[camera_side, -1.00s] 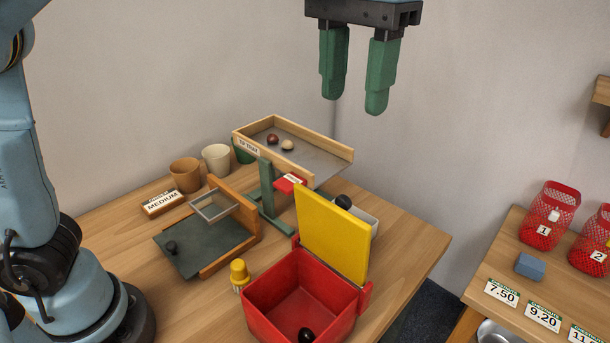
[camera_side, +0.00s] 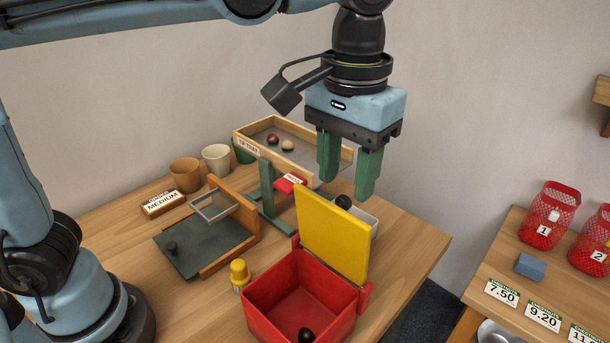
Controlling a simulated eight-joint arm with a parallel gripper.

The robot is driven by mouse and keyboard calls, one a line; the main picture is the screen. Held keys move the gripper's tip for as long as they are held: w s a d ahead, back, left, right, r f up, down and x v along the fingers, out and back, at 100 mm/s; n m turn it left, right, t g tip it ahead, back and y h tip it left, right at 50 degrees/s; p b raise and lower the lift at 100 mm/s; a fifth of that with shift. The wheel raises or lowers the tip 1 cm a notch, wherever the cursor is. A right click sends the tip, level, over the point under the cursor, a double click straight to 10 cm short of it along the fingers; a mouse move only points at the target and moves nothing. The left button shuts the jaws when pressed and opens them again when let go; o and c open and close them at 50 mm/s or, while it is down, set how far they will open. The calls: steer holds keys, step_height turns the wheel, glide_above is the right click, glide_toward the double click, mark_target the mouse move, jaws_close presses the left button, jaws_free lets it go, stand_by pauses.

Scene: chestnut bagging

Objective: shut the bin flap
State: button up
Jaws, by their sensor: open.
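The red bin (camera_side: 272,300) stands at the front of the wooden table. Its yellow flap (camera_side: 333,236) is open, standing up and leaning back a little at the bin's rear edge.
Behind the flap is a pale box (camera_side: 362,222) with a dark ball at it. A second table (camera_side: 480,270) is at right.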

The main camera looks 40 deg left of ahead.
mark_target(337, 241)
steer(key=shift+f, duration=1.5)
steer(key=shift+c, duration=0.3)
jaws_close()
